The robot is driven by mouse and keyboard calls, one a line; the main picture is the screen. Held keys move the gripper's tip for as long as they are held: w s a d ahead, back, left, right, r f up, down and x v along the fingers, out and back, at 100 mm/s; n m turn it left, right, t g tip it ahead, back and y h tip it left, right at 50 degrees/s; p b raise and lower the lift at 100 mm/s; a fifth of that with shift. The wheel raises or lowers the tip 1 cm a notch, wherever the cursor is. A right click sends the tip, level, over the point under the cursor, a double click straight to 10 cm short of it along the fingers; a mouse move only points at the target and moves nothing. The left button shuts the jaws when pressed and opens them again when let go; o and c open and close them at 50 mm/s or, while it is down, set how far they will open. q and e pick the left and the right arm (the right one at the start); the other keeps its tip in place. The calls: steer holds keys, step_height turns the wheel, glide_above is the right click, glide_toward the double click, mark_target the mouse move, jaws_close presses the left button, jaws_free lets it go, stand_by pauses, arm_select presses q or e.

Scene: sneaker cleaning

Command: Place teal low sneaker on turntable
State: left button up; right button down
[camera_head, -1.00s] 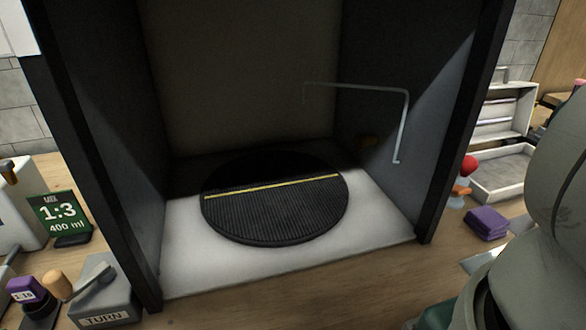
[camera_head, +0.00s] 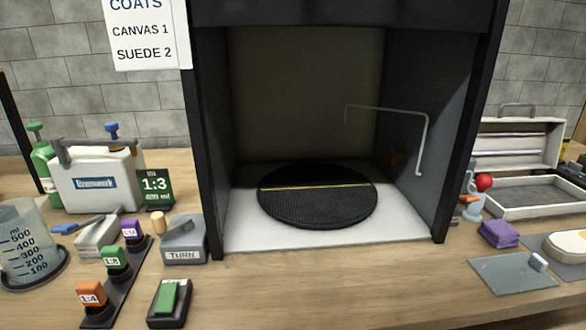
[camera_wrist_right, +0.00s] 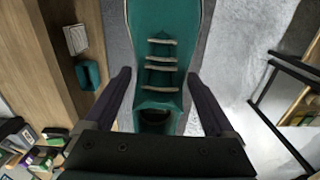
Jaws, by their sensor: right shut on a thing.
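The teal low sneaker (camera_wrist_right: 163,88) shows in the right wrist view, with pale laces across it. My right gripper (camera_wrist_right: 161,75) is shut on it, one finger on each side. The sneaker's far end runs out of the top of that view. The turntable (camera_head: 316,210) is a black ribbed disc with a yellow line, lying flat and empty on the white floor of a dark booth in the head view. Neither gripper nor the sneaker shows in the head view.
The booth's dark walls (camera_head: 212,150) stand left and right of the turntable; its front is open. A bent grey rod (camera_head: 425,125) hangs inside at right. A grey TURN box (camera_head: 184,250) stands left of the booth. Purple cloths (camera_head: 498,234) lie at right.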

steer(key=w+d+r+m+p, duration=0.25)
steer(key=w+r+m, duration=0.3)
steer(key=r, duration=0.45)
steer(key=w+d+r+m+p, duration=0.1)
steer(key=w+r+m+p, duration=0.2)
steer(key=w+r+m, duration=0.35)
steer(key=w+d+r+m+p, duration=0.2)
steer(key=w+r+m+p, duration=0.3)
steer(key=r, duration=0.7)
arm_select(q)
step_height(320, 180, up, 47)
steer(key=p, duration=3.5)
steer(key=shift+w+d+f+p, duration=0.15)
steer(key=shift+w+p, duration=0.15)
steer(key=shift+w, duration=0.1)
arm_select(e)
steer(key=s+r, duration=0.3)
steer(key=r, duration=1.4)
steer(key=s+r+m, duration=0.1)
steer(key=s+r, duration=0.2)
steer(key=r, duration=1.5)
steer(key=shift+s+a+r, duration=0.2)
steer(key=shift+s+r, duration=0.1)
steer(key=shift+s, duration=0.05)
arm_select(q)
steer(key=shift+f, duration=0.1)
arm_select(e)
steer(key=shift+a+f, duration=0.1)
